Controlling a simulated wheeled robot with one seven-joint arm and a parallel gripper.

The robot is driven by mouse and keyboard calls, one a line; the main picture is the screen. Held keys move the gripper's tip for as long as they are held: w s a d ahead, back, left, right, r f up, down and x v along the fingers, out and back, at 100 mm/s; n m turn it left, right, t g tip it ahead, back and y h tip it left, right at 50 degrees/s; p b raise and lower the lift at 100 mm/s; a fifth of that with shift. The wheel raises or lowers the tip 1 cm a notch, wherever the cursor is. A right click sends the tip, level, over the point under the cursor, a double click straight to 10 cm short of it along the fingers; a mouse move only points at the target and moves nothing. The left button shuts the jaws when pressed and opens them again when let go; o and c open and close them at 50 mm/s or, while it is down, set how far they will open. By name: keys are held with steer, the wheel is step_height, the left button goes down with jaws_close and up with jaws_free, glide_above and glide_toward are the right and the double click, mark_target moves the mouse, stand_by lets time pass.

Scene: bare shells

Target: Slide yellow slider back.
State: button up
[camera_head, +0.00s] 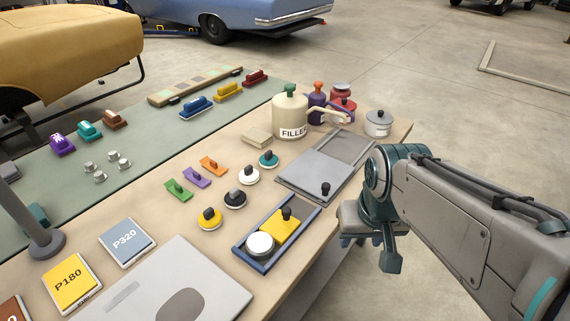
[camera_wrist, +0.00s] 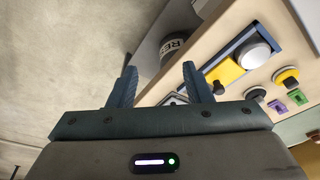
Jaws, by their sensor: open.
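The yellow slider (camera_head: 279,229) is a yellow plate with a dark knob. It sits in a blue rail tray (camera_head: 313,211) on the table, just behind a round white-topped piece (camera_head: 261,245) in the same tray. In the wrist view the yellow slider (camera_wrist: 224,69) and the white round piece (camera_wrist: 256,56) lie right of the fingers. My gripper (camera_head: 375,249) hangs off the table's right edge, right of the tray and apart from it. In the wrist view my gripper (camera_wrist: 158,82) is open, with nothing between its fingers.
A grey panel with a dark knob (camera_head: 310,174) lies behind the tray. Yellow, black, white and teal round pads (camera_head: 235,198) stand left. A cream filler can (camera_head: 289,115) and a grey pot (camera_head: 378,123) stand at the back. Open floor (camera_head: 470,115) lies to the right.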

steer(key=w+a+r+n+g, duration=0.1)
steer(key=w+a+r+n, duration=0.2)
steer(key=w, duration=0.5)
steer(key=n+g, duration=0.2)
steer(key=n, duration=0.1)
glide_toward(287, 209)
step_height(287, 209, down, 9)
steer(key=shift+s+r, duration=0.15)
jaws_close()
steer(key=w+d, duration=0.1)
steer(key=w, duration=0.1)
steer(key=w+d, duration=0.2)
steer(key=w+d+p, duration=0.1)
steer(key=w, duration=0.1)
steer(key=shift+w+d, duration=0.1)
steer(key=shift+d, duration=0.25)
steer(key=shift+r, duration=0.1)
